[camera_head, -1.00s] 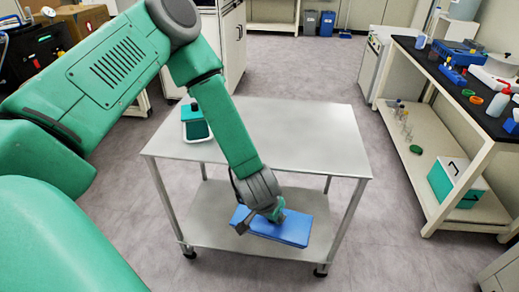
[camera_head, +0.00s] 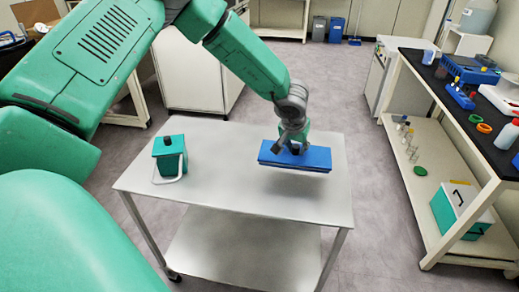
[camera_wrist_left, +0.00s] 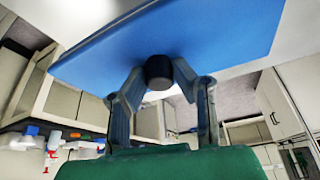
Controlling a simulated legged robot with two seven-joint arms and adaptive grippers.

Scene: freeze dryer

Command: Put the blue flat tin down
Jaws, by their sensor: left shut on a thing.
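The blue flat tin (camera_head: 308,159) is over the right part of the steel cart's top (camera_head: 230,190). A dark shadow lies below it, and it appears to be a little above the surface, roughly level. My left gripper (camera_head: 294,147) is above the tin and shut on it. In the left wrist view the fingers (camera_wrist_left: 160,75) close around a black knob (camera_wrist_left: 159,70) on the tin's blue face (camera_wrist_left: 190,40). My right gripper is not in view.
A green box with a black knob and a white handle (camera_head: 170,157) stands at the left of the cart top. The cart has a lower shelf (camera_head: 240,250). A black-topped bench (camera_head: 440,85) with several labware items is at the right. The cart's middle is clear.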

